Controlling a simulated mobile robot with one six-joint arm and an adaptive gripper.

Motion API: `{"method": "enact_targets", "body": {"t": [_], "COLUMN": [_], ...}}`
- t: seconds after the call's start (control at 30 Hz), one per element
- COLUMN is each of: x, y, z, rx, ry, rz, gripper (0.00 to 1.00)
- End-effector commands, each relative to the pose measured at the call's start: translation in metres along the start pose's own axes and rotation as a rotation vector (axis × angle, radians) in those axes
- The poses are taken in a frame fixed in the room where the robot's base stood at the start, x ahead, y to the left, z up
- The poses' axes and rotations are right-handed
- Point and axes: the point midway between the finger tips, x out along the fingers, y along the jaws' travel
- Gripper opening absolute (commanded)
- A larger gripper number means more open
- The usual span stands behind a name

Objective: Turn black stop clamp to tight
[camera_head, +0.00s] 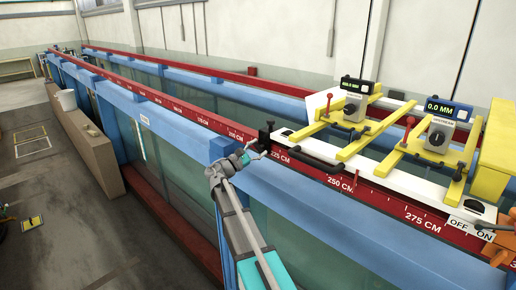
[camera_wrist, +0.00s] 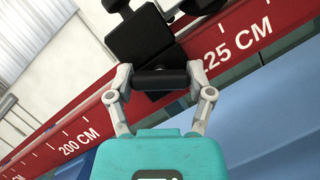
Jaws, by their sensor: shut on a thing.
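The black stop clamp (camera_head: 265,135) sits on the red rail of the flume, just left of the 225 CM mark in the head view. In the wrist view the clamp's block (camera_wrist: 143,38) stands on the rail with a dark cylindrical handle (camera_wrist: 162,78) on its near side. My gripper (camera_wrist: 162,82) is shut on this handle, one finger at each end. In the head view my gripper (camera_head: 252,152) reaches the clamp from the near side. Whether the clamp is loose or tight cannot be told.
The red rail (camera_head: 335,184) carries centimetre marks along the blue flume frame. Right of the clamp stands a yellow carriage (camera_head: 375,137) with gauge displays reading 0.0 MM (camera_head: 440,108). The floor at left has free room.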

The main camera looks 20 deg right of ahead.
Motion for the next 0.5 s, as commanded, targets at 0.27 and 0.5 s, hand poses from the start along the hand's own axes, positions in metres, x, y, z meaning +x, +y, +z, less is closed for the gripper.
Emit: {"method": "enact_targets", "body": {"t": [0.27, 0.5], "x": [0.0016, 0.0017], "y": [0.0037, 0.0039], "z": [0.0016, 0.0022], "rx": [0.222, 0.433], "ry": [-0.002, -0.002], "rz": [-0.089, -0.176], "gripper": [0.2, 0.2]}}
